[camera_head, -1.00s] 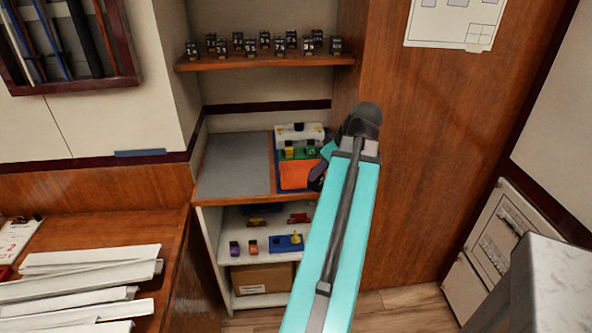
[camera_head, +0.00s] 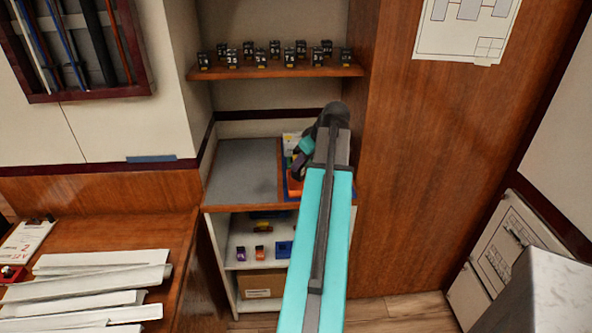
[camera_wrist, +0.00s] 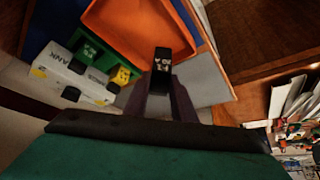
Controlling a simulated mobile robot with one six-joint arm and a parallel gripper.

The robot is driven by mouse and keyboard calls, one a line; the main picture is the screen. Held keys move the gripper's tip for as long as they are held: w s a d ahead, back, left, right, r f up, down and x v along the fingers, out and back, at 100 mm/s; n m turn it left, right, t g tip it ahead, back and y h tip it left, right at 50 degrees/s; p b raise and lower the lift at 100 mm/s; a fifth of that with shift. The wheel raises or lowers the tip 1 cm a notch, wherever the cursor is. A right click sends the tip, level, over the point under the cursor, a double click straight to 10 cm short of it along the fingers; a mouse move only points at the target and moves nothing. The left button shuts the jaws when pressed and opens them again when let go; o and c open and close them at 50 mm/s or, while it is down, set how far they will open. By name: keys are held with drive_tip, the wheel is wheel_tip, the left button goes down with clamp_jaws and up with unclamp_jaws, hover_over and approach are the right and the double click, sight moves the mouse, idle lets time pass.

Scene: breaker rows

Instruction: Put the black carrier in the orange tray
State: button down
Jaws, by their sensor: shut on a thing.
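My gripper (camera_wrist: 161,88) is shut on the black carrier (camera_wrist: 162,60), a small black block with white lettering on its face. In the wrist view the carrier shows in front of the orange tray (camera_wrist: 115,35), near its rim; I cannot tell how high above the tray it is. In the head view my gripper (camera_head: 298,172) hangs over the tray's left part. Only a bit of the orange tray (camera_head: 293,187) shows there, as my arm hides the rest and the carrier.
Beside the tray are a green block (camera_wrist: 88,54), a yellow block (camera_wrist: 121,76) and a white part (camera_wrist: 62,68). The grey counter surface (camera_head: 243,170) left of the tray is clear. Several black breakers stand on the shelf above (camera_head: 275,72).

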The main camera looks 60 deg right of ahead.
sight(302, 166)
drive_tip(key=shift+s, duration=0.2)
drive_tip(key=shift+w+d, duration=0.15)
drive_tip(key=shift+w, duration=0.1)
drive_tip(key=shift+w+d+f+p, duration=0.1)
drive_tip(key=shift+w+f+p, duration=0.2)
drive_tip(key=shift+f+p, duration=0.45)
drive_tip(key=shift+f, duration=1.05)
drive_tip(key=shift+f, duration=0.2)
drive_tip(key=c, duration=1.5)
unclamp_jaws()
drive_tip(key=shift+r, duration=0.15)
